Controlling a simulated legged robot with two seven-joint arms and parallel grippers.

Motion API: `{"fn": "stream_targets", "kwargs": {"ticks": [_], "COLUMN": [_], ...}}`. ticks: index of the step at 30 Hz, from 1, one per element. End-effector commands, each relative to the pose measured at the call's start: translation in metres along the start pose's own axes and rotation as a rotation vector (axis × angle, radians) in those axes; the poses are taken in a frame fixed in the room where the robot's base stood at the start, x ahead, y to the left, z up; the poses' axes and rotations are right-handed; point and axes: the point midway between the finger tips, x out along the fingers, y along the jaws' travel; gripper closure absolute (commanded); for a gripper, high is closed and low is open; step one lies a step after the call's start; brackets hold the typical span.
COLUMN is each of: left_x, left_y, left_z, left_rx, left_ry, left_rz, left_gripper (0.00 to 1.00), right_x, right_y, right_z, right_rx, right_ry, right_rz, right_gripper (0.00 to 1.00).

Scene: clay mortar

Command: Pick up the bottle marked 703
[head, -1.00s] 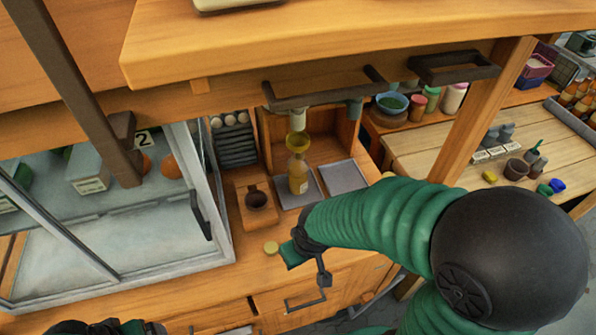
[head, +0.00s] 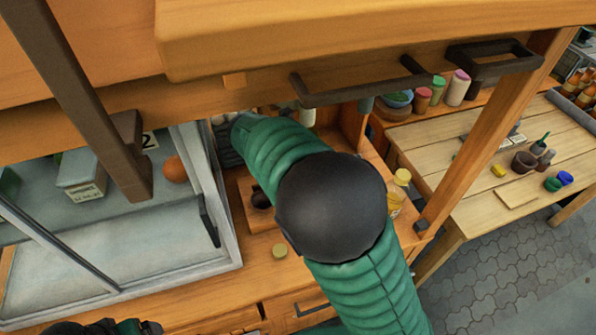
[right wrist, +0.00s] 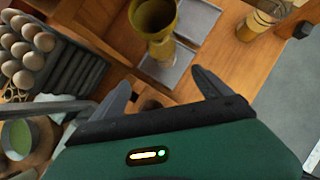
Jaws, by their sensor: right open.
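In the right wrist view a yellow funnel (right wrist: 154,16) stands over an amber bottle (right wrist: 166,52) on a grey pad, ahead of my right gripper (right wrist: 161,78). That gripper is open, with nothing between its fingers. A second bottle (right wrist: 258,26), amber with a pale label, lies farther to the upper right; in the head view an amber bottle (head: 396,200) with a yellow cap shows beside my right arm. I cannot read 703 on either label. My right arm hides the funnel and my right gripper in the head view. My left gripper (head: 110,327) is only partly visible at the bottom edge.
A glass-sided case (head: 110,240) stands left. Eggs (right wrist: 22,48) and a rack are left in the wrist view. An overhead wooden shelf (head: 380,40) limits height.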

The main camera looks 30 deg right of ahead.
Motion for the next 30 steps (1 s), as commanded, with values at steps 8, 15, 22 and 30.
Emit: {"fn": "stream_targets", "kwargs": {"ticks": [8,15,22,30], "left_x": [0.002,0.004,0.002,0.001], "left_y": [0.000,0.000,0.000,0.000], "left_z": [0.001,0.001,0.001,0.000], "left_rx": [0.001,0.001,0.000,0.000], "left_ry": [0.000,0.000,0.000,0.000], "left_rz": [0.000,0.000,0.000,0.000], "left_gripper": [0.11,0.11,0.11,0.11], "right_x": [0.053,0.107,0.134,0.170], "right_y": [0.001,0.002,-0.001,-0.001], "right_z": [0.003,0.003,0.004,0.004], "right_rx": [-0.031,-0.028,-0.027,-0.026], "right_ry": [-0.006,-0.006,-0.006,-0.005], "right_rz": [-0.011,-0.008,-0.007,-0.003], "right_gripper": [0.12,0.12,0.12,0.12]}}
